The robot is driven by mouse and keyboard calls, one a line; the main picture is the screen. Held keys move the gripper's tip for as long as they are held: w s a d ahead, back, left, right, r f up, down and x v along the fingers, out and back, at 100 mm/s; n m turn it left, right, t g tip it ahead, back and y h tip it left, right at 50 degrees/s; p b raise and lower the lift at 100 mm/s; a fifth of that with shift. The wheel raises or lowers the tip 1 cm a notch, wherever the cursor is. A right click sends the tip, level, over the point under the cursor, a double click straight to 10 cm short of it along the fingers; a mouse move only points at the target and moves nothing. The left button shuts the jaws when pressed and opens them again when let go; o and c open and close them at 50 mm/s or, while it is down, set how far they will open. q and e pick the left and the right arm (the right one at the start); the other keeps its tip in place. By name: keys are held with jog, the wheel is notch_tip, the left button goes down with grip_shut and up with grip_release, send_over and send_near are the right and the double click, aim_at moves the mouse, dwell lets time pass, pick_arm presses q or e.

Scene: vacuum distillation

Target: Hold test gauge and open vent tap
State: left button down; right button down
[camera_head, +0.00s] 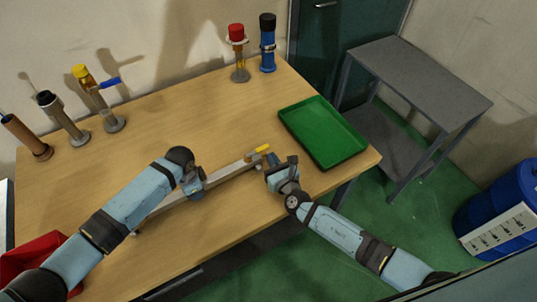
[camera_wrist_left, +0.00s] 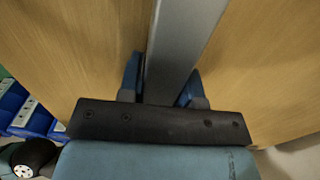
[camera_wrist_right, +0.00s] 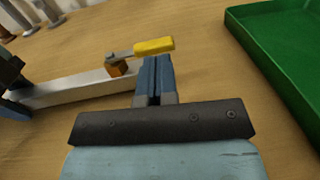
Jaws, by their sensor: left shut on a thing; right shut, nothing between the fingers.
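The test gauge (camera_head: 222,174) is a long grey bar lying across the table. It also shows as a grey bar in the left wrist view (camera_wrist_left: 182,40) and the right wrist view (camera_wrist_right: 75,88). The vent tap is a yellow lever (camera_head: 263,149) on a brass body at the bar's right end; the lever also shows in the right wrist view (camera_wrist_right: 154,46). My left gripper (camera_head: 195,187) is shut around the bar, a finger on each side. My right gripper (camera_head: 273,163) is shut and empty, its fingertips (camera_wrist_right: 154,70) just below the lever; whether they touch is unclear.
A green tray (camera_head: 347,155) lies right of my right gripper. Several upright fittings stand along the back, including a yellow one with a blue lever (camera_head: 88,84), a red-capped one (camera_head: 238,55) and a blue one (camera_head: 267,45). A red bin (camera_head: 32,256) is front left.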

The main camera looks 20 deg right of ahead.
jog(key=s+d, duration=0.1)
jog(key=s, duration=0.2)
jog(key=s+d, duration=0.1)
jog(key=s, duration=0.3)
jog(key=s+d, duration=0.1)
jog(key=s, duration=0.3)
jog(key=shift+s+d, duration=0.1)
jog(key=shift+s, duration=0.1)
pick_arm(q)
jog(key=c, duration=0.7)
grip_release()
notch_tip(320, 180, up, 12)
jog(key=shift+r, duration=0.1)
